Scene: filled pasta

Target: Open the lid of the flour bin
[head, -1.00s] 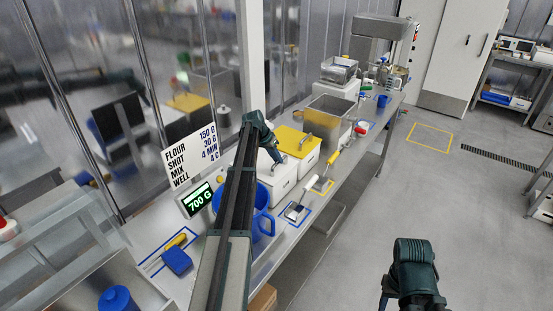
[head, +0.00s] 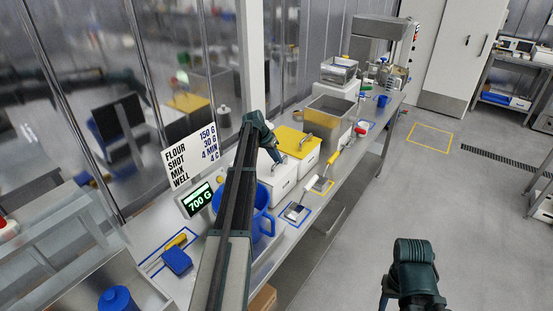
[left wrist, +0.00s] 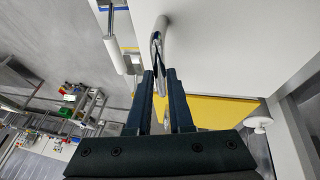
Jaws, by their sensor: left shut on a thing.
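The white-lidded bin (head: 284,186) stands on the long steel bench, partly hidden behind my left arm. I cannot read a label on it, so I take it for the flour bin. My left gripper (head: 276,158) is over its lid. In the left wrist view, the left gripper (left wrist: 160,73) is shut on the lid's handle (left wrist: 160,38), a bent metal bar. The white lid (left wrist: 225,45) fills the upper right there, and no gap under it shows. My right gripper (head: 388,299) is low at the right, over the floor; its fingers are largely hidden.
A bin with a yellow lid (head: 291,138) stands just beyond the white one. A blue jug (head: 263,222) is on the near side, with a scoop (head: 296,212) in front. A scale display (head: 197,200) reads 700 G.

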